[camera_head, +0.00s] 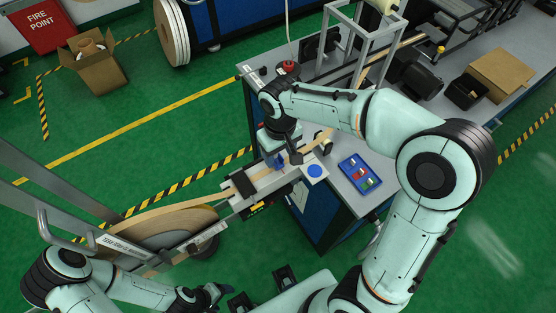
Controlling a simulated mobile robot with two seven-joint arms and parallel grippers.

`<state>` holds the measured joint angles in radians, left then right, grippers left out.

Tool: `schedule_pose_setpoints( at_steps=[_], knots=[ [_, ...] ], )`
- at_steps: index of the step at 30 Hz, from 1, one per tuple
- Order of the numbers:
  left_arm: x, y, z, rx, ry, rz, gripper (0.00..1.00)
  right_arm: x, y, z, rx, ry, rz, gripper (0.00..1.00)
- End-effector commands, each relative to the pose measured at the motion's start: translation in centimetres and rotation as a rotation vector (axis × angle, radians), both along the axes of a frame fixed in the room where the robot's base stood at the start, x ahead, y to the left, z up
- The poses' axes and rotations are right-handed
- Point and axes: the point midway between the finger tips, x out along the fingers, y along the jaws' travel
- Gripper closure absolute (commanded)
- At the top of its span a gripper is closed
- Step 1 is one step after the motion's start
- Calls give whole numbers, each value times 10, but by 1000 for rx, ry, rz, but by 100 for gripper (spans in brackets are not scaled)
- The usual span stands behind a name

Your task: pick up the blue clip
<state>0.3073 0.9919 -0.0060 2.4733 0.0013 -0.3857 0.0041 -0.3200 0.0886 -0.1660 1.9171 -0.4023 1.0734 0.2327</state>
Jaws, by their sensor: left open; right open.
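A small blue piece (275,160), which looks like the blue clip, is at the tape track, partly hidden by my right arm. My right gripper (293,152) points down right beside it, open; I cannot tell whether they touch. A blue tray (347,163) with small red, green and white pieces lies on the bench to the right. My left gripper (218,290) is open and low at the bottom of the picture, away from the bench.
A large tape reel (165,226) on a metal frame stands at the left, its tape running up to the track. Motors and a cardboard box (500,72) crowd the bench's back right.

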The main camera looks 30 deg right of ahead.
Motion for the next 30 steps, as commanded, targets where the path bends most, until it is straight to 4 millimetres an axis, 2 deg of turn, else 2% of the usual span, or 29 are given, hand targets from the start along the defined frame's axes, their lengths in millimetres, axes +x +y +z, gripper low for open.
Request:
schedule_pose_setpoints(
  at_steps=[3,6,15,16,18,21,30],
  knots=[
    [0,0,-1,0,0,0,29,2,0,-21,-1,6,0,43],
    [-1,0,-3,0,1,0,29,2,0,-33,-1,4,0,43],
    [-1,0,-3,0,1,0,29,2,0,-38,0,1,-1,43],
    [-1,0,-3,0,1,0,29,2,0,-38,0,1,-1,46],
    [-1,0,-3,0,1,0,29,2,0,-38,0,1,-1,69],
    [-1,0,-3,0,1,0,29,2,0,-38,0,1,-1,97],
    [-1,0,-2,0,1,0,29,3,1,-37,0,0,0,100]
  ],
)
